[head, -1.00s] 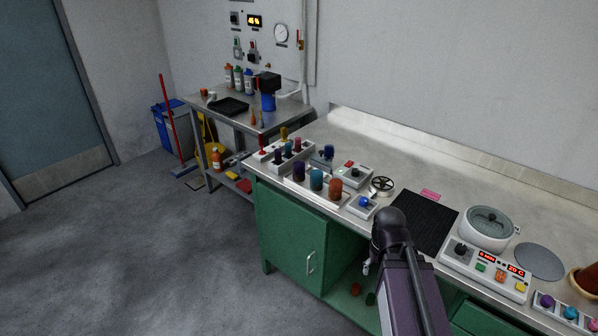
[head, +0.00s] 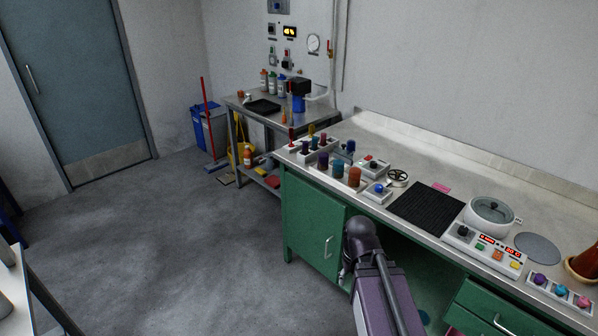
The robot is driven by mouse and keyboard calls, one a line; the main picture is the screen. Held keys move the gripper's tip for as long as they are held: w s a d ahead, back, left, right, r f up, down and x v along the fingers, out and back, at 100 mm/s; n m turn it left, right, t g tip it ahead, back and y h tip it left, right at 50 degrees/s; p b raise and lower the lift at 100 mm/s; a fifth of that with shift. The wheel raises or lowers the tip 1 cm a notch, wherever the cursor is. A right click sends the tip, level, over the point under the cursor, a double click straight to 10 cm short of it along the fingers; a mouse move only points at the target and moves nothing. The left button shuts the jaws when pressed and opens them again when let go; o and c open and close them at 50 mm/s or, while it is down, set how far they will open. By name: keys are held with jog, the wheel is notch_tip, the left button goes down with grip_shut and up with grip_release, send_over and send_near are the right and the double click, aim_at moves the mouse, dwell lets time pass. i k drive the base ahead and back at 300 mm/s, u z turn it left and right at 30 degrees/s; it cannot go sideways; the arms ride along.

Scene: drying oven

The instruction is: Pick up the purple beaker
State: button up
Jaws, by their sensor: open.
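The purple beaker (head: 323,161) stands upright in a white rack (head: 312,172) near the left front edge of the long workbench. A teal beaker (head: 337,169) and an orange beaker (head: 354,176) stand beside it to the right. My gripper (head: 344,271) shows only as a small grey part below my dark wrist, in front of the green cabinet. It is open, apart from the beaker, to the right of it and lower in the picture. Most of it is hidden behind my arm.
To the right are a blue-knob box (head: 379,190), a black mat (head: 427,204) and a white heating bath (head: 490,215). A green cabinet (head: 312,222) fronts the bench. Floor (head: 190,235) at left is clear.

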aim_at(323, 157)
jog(key=u, duration=0.25)
jog(key=k, duration=0.85)
jog(key=u, duration=0.65)
jog(key=i, duration=1.4)
jog(key=z, duration=0.75)
jog(key=i, duration=0.9)
jog(key=z, duration=0.55)
